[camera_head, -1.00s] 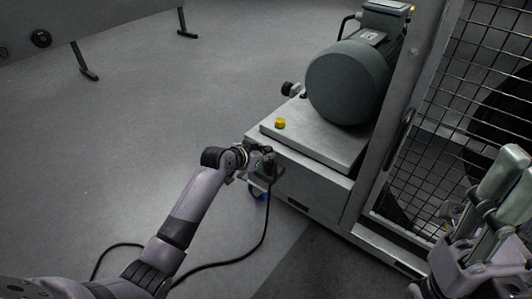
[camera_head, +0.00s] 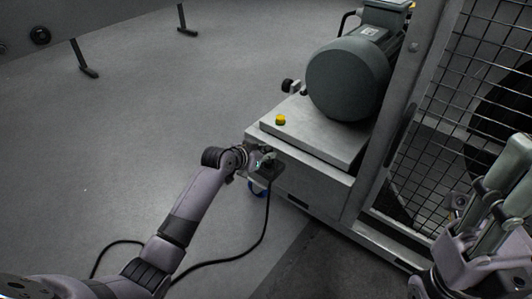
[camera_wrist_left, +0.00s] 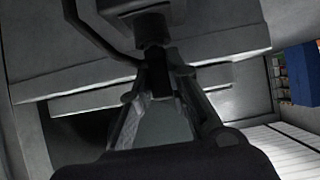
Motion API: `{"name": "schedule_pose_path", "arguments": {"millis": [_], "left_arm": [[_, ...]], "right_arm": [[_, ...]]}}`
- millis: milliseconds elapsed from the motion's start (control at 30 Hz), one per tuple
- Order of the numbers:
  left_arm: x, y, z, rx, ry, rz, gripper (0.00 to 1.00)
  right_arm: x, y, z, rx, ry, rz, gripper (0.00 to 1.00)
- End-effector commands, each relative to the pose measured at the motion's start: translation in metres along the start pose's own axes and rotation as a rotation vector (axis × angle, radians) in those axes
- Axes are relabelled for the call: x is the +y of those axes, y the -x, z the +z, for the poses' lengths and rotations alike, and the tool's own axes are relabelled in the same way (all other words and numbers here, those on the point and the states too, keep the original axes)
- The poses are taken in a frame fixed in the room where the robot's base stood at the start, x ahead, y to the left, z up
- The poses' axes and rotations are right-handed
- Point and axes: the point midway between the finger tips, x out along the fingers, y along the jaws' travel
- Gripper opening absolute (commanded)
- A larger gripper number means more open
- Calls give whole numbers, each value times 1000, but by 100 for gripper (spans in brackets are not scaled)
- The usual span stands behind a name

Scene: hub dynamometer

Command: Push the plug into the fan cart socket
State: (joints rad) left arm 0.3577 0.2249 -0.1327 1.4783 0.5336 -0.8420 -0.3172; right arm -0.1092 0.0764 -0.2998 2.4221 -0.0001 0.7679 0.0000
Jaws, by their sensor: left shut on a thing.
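The fan cart (camera_head: 310,180) stands right of centre in the head view, with a grey motor on its deck. My left gripper (camera_head: 264,160) is at the cart's near left corner. It is shut on the plug (camera_head: 270,170), a small dark block with a black cable (camera_head: 266,225) hanging from it. In the left wrist view the gripper's fingers (camera_wrist_left: 162,105) close around a dark piece in front of the cart's pale edge. The socket is not clearly visible; I cannot tell whether the plug touches it. My right gripper (camera_head: 507,185) is at the right edge, away from the plug.
The motor (camera_head: 348,82) and a yellow button (camera_head: 280,120) sit on the cart. A wire mesh guard (camera_head: 450,120) and frame post rise at the right. The cable runs back along the floor beside my left arm. Open grey floor (camera_head: 130,130) lies to the left.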

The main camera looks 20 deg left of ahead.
Motion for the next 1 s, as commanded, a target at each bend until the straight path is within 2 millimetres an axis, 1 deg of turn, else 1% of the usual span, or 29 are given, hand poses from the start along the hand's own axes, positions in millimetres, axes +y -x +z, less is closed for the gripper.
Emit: {"name": "schedule_pose_path", "arguments": {"millis": [33, 300, 400, 667, 767, 867, 1000], "left_arm": [[0, 0, 0, 0, 0, 0, 17], [0, 0, 0, 0, 0, 0, 35], [0, 0, 0, 0, 1, 0, 39], [0, 0, 0, -1, 1, 0, 39], [0, 4, 0, 0, 1, 0, 39], [-1, 14, 0, 1, 0, -1, 39], [0, 38, 0, 1, -2, -1, 39]], "right_arm": [[0, 0, 0, 0, 0, 0, 40], [0, 1, 0, -4, 0, 2, 40], [0, 1, 0, -6, 0, 2, 40], [0, 2, 1, -11, -1, 1, 40], [0, 2, 1, -11, -1, 0, 40], [0, 2, 1, -10, -1, 1, 40], [0, 2, 1, -9, -1, 1, 40]]}}
